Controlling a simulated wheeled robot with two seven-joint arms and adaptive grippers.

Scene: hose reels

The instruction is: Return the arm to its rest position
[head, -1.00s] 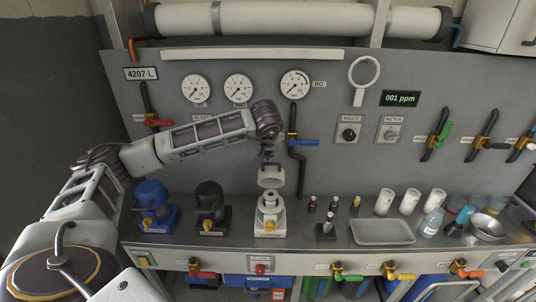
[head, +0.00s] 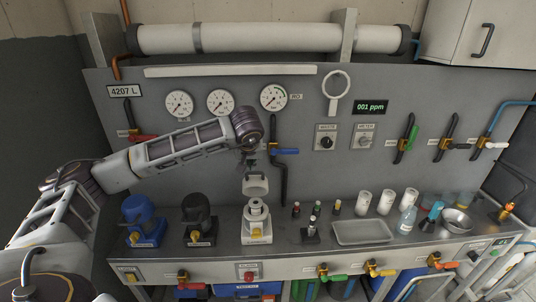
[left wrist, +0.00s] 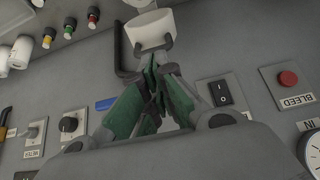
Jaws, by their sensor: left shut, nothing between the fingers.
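My left arm (head: 185,148) comes in from the left and reaches across in front of the panel. Its gripper (head: 249,160) points down just above the raised lid of a white device (head: 257,222) on the counter. In the left wrist view the green-padded fingers (left wrist: 155,75) are closed together with nothing between them. The white lid (left wrist: 150,30) shows beyond the fingertips there; I cannot tell whether they touch it. My right gripper is not in view.
A blue device (head: 141,215) and a black device (head: 198,213) stand left of the white one. A metal tray (head: 362,233), small bottles, white cups and a bowl (head: 457,220) stand to the right. Gauges (head: 220,102) and valves line the panel behind. A horizontal pipe (head: 270,38) runs above.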

